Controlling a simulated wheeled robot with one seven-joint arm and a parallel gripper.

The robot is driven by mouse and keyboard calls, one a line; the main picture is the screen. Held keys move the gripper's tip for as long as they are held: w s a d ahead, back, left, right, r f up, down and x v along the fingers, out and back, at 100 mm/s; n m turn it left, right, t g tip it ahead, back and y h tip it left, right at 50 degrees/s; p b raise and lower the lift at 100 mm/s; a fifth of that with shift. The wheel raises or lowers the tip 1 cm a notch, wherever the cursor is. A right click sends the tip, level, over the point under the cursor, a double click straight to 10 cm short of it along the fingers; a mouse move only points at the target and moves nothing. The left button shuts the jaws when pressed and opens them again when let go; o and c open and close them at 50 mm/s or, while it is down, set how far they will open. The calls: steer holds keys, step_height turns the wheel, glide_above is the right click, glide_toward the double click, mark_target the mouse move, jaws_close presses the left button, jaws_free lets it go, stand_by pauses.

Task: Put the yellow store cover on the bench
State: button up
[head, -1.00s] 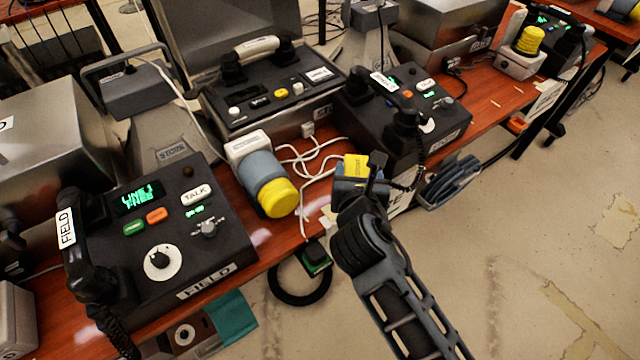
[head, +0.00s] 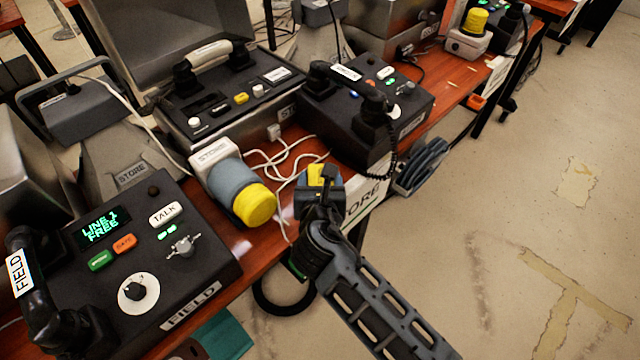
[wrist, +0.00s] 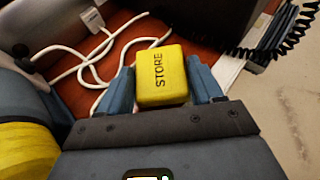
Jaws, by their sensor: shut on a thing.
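The yellow cover marked STORE (wrist: 161,78) is a small rounded block between my fingers in the wrist view. It also shows as a yellow patch (head: 316,173), partly hidden by my gripper, in the head view. My gripper (head: 320,186) is shut on its two sides. The red-brown bench (head: 262,243) lies beyond and below the cover, near its front edge. I cannot tell whether the cover touches the bench.
White cables (head: 283,158) lie on the bench beside the cover. A blue-grey cylinder with a yellow cap (head: 256,205) is to the left. The field phone (head: 120,260) stands at front left, a black phone (head: 365,120) behind right. Open floor (head: 500,230) lies to the right.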

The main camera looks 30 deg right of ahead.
steer(key=shift+f, duration=0.35)
steer(key=o, duration=1.1)
steer(key=shift+c, duration=0.2)
steer(key=p+v, duration=0.1)
steer(key=v, duration=1.1)
steer(key=shift+a, duration=0.1)
